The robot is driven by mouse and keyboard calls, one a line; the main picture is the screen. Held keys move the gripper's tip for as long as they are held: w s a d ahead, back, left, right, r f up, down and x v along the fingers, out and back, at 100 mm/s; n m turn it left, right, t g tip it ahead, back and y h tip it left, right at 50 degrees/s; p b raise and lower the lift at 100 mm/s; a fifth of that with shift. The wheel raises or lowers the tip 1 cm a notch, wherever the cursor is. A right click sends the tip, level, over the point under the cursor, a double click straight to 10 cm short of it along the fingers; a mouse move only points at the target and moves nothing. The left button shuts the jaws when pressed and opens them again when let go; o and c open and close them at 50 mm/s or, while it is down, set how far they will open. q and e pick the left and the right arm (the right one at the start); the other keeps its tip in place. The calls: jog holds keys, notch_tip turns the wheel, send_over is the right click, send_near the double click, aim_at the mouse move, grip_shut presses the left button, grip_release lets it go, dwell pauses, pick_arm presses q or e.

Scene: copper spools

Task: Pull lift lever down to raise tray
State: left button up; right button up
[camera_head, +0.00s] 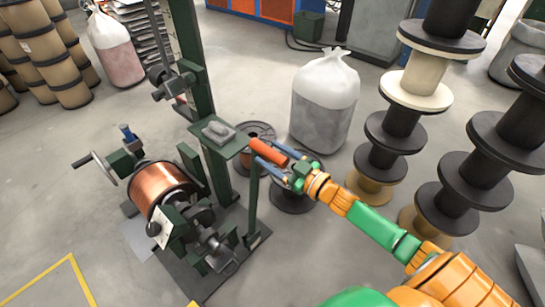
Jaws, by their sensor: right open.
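My right gripper (267,151) reaches in from the lower right with its two blue fingers apart. A red-orange cylindrical grip (268,151), which looks like the lift lever's handle, lies between the fingers. I cannot tell whether either finger touches it. The lever's inner end and its joint to the stand are not clear. A small green tray (213,145) with a grey lumpy piece on it is fixed beside the tall green column (188,70), just left of the grip. My left gripper is not in view.
A winding machine with a copper spool (161,188) and hand crank (99,166) stands at left. A white sack (323,104) stands behind my gripper. Stacked dark spools (397,122) stand at right. Wire spools sit on the floor below my gripper.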

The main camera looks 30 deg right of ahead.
grip_shut()
dwell(1.4)
